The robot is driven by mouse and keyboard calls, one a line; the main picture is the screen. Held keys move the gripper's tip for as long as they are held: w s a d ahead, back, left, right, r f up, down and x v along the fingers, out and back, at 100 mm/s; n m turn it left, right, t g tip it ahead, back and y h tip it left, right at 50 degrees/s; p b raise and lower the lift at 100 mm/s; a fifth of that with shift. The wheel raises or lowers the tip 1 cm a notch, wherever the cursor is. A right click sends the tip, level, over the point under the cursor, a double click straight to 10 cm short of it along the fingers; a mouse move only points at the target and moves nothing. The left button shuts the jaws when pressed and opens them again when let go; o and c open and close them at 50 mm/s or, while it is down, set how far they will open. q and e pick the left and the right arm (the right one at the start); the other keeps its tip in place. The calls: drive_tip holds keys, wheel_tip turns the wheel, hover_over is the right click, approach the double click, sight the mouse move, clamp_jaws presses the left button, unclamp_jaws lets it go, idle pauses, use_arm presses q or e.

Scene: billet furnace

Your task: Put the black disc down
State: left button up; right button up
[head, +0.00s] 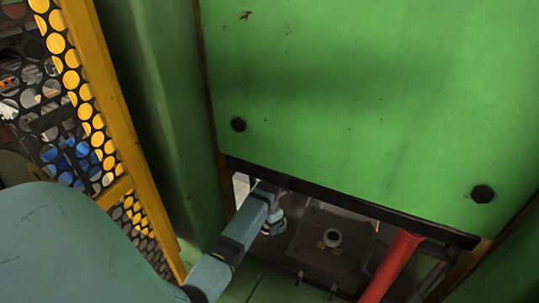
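No black disc can be made out in the head view. My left arm comes in from the left, and its blue-grey end reaches into the dark opening under the green panel (350,100). The fingers of my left gripper are hidden behind the panel's lower edge, so what they hold does not show. My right gripper is outside the view.
A yellow-framed perforated guard (110,90) stands at the left. A red bar (393,262) slants down at the right of the opening. The panel's black lower edge (350,205) hangs close over my arm. Green walls bound both sides.

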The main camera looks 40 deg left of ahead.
sight(268, 246)
use_arm(q)
wheel_tip(268, 246, down, 11)
drive_tip(key=shift+f+b, duration=0.2)
drive_tip(key=shift+b, duration=0.5)
drive_tip(key=shift+f, duration=0.1)
drive_tip(key=o, duration=1.1)
drive_tip(key=shift+f, duration=0.1)
drive_tip(key=shift+o, duration=0.2)
wheel_tip(268, 246, up, 12)
drive_tip(key=shift+r+p, duration=0.2)
drive_tip(key=shift+p, duration=0.6)
